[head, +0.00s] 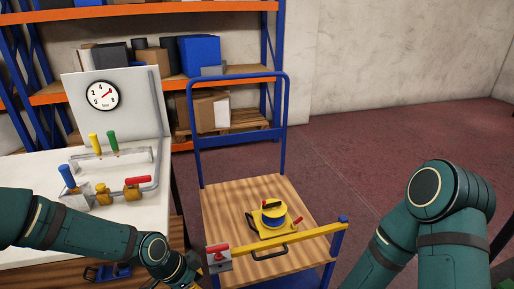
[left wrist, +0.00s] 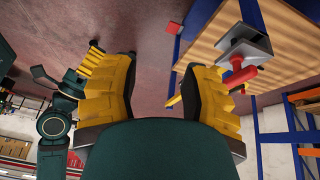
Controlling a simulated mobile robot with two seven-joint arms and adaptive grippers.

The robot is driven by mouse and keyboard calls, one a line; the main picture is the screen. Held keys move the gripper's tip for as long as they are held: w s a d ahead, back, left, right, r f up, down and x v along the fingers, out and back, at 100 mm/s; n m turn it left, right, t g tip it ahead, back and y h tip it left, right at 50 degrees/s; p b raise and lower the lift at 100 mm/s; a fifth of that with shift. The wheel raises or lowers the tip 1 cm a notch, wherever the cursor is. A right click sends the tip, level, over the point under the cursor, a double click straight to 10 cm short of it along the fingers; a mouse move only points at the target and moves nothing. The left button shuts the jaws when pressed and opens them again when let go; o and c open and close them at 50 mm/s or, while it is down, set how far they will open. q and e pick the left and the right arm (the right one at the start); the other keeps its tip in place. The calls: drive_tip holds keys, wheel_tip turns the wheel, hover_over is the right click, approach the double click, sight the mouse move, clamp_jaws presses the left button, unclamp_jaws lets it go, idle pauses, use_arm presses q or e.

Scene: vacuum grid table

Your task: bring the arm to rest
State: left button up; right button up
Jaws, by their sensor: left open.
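My left arm (head: 95,232) comes in from the left in the head view, in front of the white bench. Its gripper is mostly cut off by the bottom edge there. In the left wrist view my left gripper (left wrist: 160,65) is open, with yellow fingers wide apart and only floor seen between them. My right arm (head: 432,225) is bent at the right of the head view, its hand out of frame. In the left wrist view, teal arm parts (left wrist: 52,124) and yellow pieces show behind the left finger; I cannot make out that gripper's state.
A wooden-topped cart (head: 230,205) with a blue frame carries a yellow-and-blue device (head: 270,220). A yellow bar (head: 300,238) with a red-handled clamp (head: 218,258) crosses its near side. A white bench (head: 25,170) holds valves and a gauge (head: 102,95). Red floor (head: 400,130) is clear beyond.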

use_arm(q)
drive_tip(key=s+d+f+n, duration=0.2)
drive_tip(key=s+f+n, duration=0.1)
drive_tip(key=f+n, duration=0.4)
drive_tip(key=s+d+f+n+y, duration=0.1)
drive_tip(key=s+d+f+n, duration=0.1)
drive_tip(key=f+n, duration=0.5)
drive_tip(key=shift+s+d+n, duration=0.25)
drive_tip(key=shift+s+n, duration=0.05)
drive_tip(key=shift+s, duration=0.3)
